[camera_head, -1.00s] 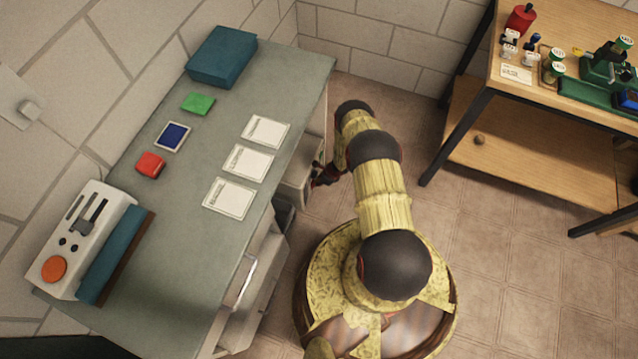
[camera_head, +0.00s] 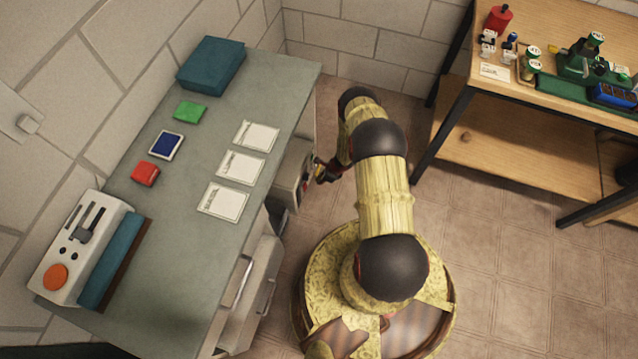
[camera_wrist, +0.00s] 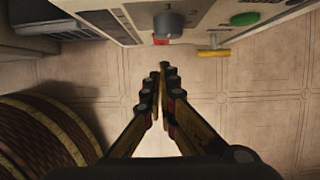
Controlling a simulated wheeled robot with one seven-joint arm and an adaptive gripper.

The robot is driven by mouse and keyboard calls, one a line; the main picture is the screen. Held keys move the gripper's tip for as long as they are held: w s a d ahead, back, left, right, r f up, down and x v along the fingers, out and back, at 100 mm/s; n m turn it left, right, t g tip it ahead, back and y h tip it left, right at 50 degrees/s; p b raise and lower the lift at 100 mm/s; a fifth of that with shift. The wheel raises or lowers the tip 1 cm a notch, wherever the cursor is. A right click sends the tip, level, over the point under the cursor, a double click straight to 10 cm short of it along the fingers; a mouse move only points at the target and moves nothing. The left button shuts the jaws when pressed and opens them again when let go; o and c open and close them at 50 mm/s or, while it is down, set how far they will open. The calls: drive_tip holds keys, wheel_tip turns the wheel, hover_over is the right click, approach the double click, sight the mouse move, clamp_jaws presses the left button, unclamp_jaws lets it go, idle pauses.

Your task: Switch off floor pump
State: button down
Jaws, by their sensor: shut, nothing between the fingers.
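A pale box with a control panel (camera_head: 293,178), apparently the floor pump, stands low beside the bench, partly hidden by the benchtop. In the wrist view its panel (camera_wrist: 200,14) fills the top, with a dark knob (camera_wrist: 168,25), a green button (camera_wrist: 244,18), a small red part (camera_wrist: 160,39) and a yellow lever (camera_wrist: 214,53). Their settings cannot be read. My gripper (camera_wrist: 164,68) is shut and empty, its tips just short of the panel, below the knob and red part. In the head view my gripper (camera_head: 322,172) is beside the box, mostly dark and small.
The grey bench (camera_head: 185,265) on the left carries cards, a teal box (camera_head: 210,64) and a device with an orange button (camera_head: 55,277). Open drawers (camera_head: 258,280) jut out below it. A wooden table (camera_head: 490,85) stands at right. Tiled floor between is clear.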

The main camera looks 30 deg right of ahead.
drive_tip(key=shift+v, duration=1.05)
drive_tip(key=shift+w+a+r, duration=0.1)
drive_tip(key=shift+w+a, duration=0.15)
drive_tip(key=shift+w, duration=0.05)
